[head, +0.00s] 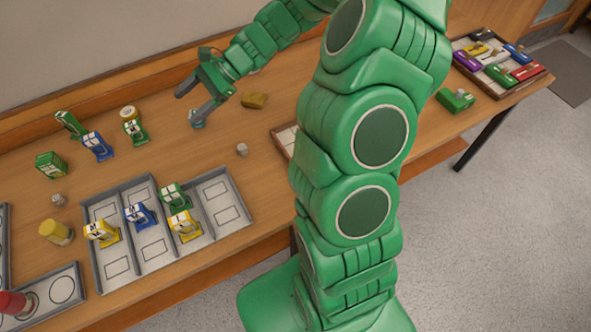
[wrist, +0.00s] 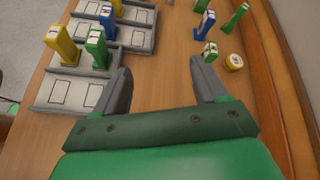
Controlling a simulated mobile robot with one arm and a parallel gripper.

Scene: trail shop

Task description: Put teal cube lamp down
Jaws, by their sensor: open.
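My gripper (head: 189,106) is over the wooden table, behind the divided grey tray. In the wrist view my gripper (wrist: 161,68) has its fingers wide apart, with only bare wood between them. I cannot make out a teal cube lamp for certain in either view.
The grey tray (head: 93,225) holds yellow, blue and green upright pieces. Loose pieces stand left of my gripper, including a blue one (head: 97,146) and a yellow round one (head: 129,112). A brownish lump (head: 254,100) lies right of it. A full case (head: 497,93) is at the right end.

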